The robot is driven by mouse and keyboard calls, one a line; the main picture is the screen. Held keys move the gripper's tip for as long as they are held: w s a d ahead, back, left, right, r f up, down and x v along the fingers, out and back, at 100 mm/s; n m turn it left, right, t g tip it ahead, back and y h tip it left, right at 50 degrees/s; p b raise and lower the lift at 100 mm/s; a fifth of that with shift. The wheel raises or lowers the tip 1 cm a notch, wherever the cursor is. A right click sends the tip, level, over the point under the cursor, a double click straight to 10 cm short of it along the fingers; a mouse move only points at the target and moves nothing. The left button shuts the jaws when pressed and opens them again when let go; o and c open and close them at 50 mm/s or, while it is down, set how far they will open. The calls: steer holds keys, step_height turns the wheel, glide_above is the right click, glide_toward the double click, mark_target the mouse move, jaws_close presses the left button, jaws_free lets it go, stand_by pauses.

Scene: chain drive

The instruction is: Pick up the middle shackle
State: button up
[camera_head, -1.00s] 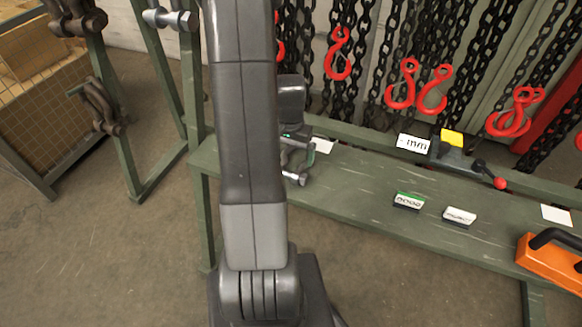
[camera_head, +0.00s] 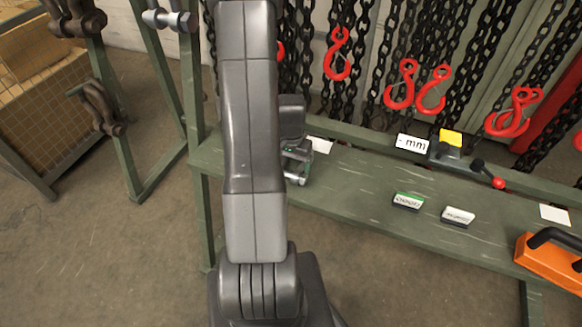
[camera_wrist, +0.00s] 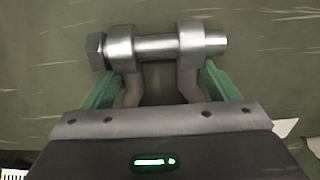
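A silver shackle (camera_wrist: 160,46) with a hex-headed pin lies on the green bench, pin across the top of the wrist view. In the head view only its pin end (camera_head: 296,178) shows below my gripper (camera_head: 298,152). In the wrist view my gripper (camera_wrist: 161,80) has its green fingers apart, one on each side of the shackle's legs. The fingertips are very close to the legs; I cannot tell whether they touch. The shackle's bow is hidden beneath the gripper body. I cannot tell from these views whether this is the middle one.
The green bench (camera_head: 345,190) holds a white card, small labelled blocks (camera_head: 408,201), a lever device (camera_head: 450,150) and an orange tool (camera_head: 552,262). Red hooks (camera_head: 338,55) on chains hang behind. Other shackles (camera_head: 100,108) hang on a rack at the left.

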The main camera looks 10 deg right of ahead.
steer(key=c, duration=1.2)
